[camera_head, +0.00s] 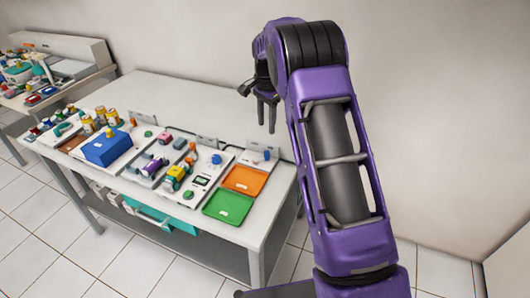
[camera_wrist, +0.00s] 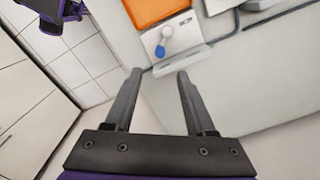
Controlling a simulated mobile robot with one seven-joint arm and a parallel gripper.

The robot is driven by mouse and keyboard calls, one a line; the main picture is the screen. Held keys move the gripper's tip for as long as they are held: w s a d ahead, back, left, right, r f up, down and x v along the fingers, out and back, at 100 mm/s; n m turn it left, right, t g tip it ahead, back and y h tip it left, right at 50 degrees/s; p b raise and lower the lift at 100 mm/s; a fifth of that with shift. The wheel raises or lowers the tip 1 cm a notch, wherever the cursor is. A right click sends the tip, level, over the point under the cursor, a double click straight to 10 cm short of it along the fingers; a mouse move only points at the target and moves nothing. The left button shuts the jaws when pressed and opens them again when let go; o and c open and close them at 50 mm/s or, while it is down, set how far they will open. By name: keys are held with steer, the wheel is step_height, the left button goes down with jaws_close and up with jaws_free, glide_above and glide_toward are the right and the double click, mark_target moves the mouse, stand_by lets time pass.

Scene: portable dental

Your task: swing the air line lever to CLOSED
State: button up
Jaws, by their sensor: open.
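A small white panel (camera_head: 252,160) stands at the back right of the table, behind the orange tray. It carries what looks like the air line lever, with a blue knob (camera_head: 267,155). In the wrist view the blue knob (camera_wrist: 160,51) sits just below a pale round pivot (camera_wrist: 167,32), towards the label plate. The panel's markings are too small to read. My gripper (camera_head: 266,116) is open and empty, pointing down above the table's back right. In the wrist view my gripper's fingertips (camera_wrist: 159,74) are spread, with the knob beyond them, apart from both.
An orange tray (camera_head: 245,180) and a green tray (camera_head: 229,206) lie in front of the panel. Left of them are a white device with a dial (camera_head: 200,178), a yellow toy-like item (camera_head: 177,174) and a blue box (camera_head: 107,148). Upright label plates stand behind. The wall is close behind the table.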

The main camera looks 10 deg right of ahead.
mark_target(266, 152)
step_height(266, 152, down, 12)
steer(key=shift+f, duration=0.25)
jaws_close()
stand_by(0.3)
